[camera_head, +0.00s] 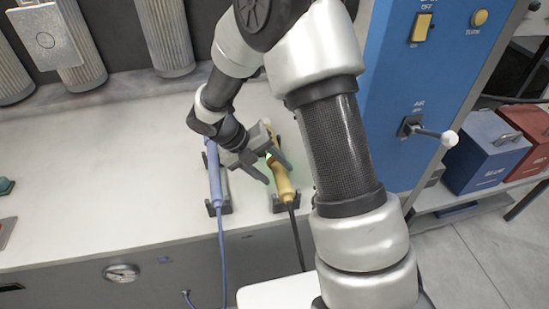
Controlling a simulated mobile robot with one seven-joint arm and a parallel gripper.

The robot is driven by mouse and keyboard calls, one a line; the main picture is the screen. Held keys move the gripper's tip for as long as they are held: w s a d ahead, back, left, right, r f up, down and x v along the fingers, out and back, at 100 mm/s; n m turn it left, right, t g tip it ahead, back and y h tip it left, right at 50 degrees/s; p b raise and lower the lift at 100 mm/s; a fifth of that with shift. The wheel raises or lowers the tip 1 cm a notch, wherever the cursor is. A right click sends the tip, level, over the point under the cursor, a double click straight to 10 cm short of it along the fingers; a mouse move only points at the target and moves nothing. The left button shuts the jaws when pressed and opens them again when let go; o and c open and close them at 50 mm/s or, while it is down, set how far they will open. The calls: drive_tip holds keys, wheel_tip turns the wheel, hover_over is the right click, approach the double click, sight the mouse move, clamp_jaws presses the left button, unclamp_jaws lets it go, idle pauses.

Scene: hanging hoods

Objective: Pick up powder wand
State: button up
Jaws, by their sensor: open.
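Two wand-like tools lie on the pale bench in dark cradles; I cannot tell from labels which is the powder wand. The yellow wand (282,184) has a black cord running down over the bench edge. The blue-violet wand (214,178) lies to its left, with a blue cord. My gripper (279,175) is open above the yellow wand, with one finger on each side of its upper part in the picture. Whether the fingers touch it cannot be told. The gripper and wrist partly hide the far ends of both wands.
A blue cabinet (408,95) with a yellow switch and a white-knobbed lever (449,138) stands right of the bench. Grey ribbed cylinders (162,35) line the back. A blue box (487,150) and a red box (527,130) sit far right. The bench's left part is mostly clear.

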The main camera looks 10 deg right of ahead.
drive_tip(key=shift+x, duration=0.95)
clamp_jaws()
wheel_tip(320, 180, up, 15)
drive_tip(key=p, duration=0.7)
drive_tip(key=shift+p, duration=0.35)
drive_tip(key=shift+a+r, duration=0.1)
